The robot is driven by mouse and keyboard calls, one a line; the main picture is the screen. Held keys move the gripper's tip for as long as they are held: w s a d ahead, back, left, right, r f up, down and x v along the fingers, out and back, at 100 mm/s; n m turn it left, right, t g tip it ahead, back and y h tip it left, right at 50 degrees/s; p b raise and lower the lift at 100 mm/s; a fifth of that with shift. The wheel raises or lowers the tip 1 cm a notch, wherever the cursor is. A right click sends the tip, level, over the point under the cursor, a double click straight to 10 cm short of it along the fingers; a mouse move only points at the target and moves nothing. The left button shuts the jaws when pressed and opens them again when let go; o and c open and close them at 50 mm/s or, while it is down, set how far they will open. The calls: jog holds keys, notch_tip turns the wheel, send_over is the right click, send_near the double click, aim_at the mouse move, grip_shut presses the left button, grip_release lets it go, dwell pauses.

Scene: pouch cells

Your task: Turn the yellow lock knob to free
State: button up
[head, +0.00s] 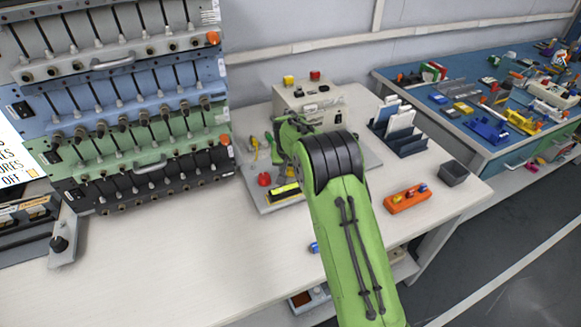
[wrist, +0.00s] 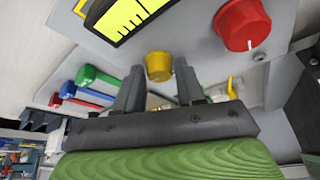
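The yellow lock knob (wrist: 159,66) is a small round knob on a grey panel (wrist: 200,35) in the wrist view. My gripper (wrist: 159,70) points at it, with one dark fingertip close on each side. The fingers are parted by about the knob's width, and slim gaps seem to show, so I see it as open around the knob. No pointer or marking on the knob can be read. In the head view my green arm and wrist hide the knob and the fingertips.
A red knob with a white pointer (wrist: 243,24) and a yellow scale display (wrist: 130,12) are close by. Green, blue and red handles (wrist: 98,77) lie left. A beige box (head: 312,103) stands behind; a cell rack (head: 130,110) stands left. The bench front (head: 190,260) is clear.

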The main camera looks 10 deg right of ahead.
grip_shut()
jog(key=shift+n, duration=0.3)
jog(key=n+y, duration=0.1)
jog(key=n, duration=0.1)
jog(key=n+y+p, duration=0.1)
jog(key=n, duration=0.1)
jog(key=shift+d+n, duration=0.2)
jog(key=shift+n, duration=0.1)
jog(key=n+y+p, duration=0.1)
jog(key=n, duration=0.2)
jog(key=shift+n+g+p, duration=0.3)
jog(key=shift+p, duration=0.05)
jog(key=n+y+p, duration=0.1)
jog(key=n, duration=0.1)
jog(key=n+g+p, duration=0.1)
jog(key=n, duration=0.1)
jog(key=shift+d+y, duration=0.1)
jog(key=shift+y, duration=0.3)
jog(key=shift+w+n+g+p, duration=0.15)
jog(key=shift+n+g+p, duration=0.45)
jog(key=shift+n+p, duration=1)
jog(key=shift+n+y+b, duration=0.3)
jog(key=shift+n+b, duration=0.05)
jog(key=shift+n, duration=0.15)
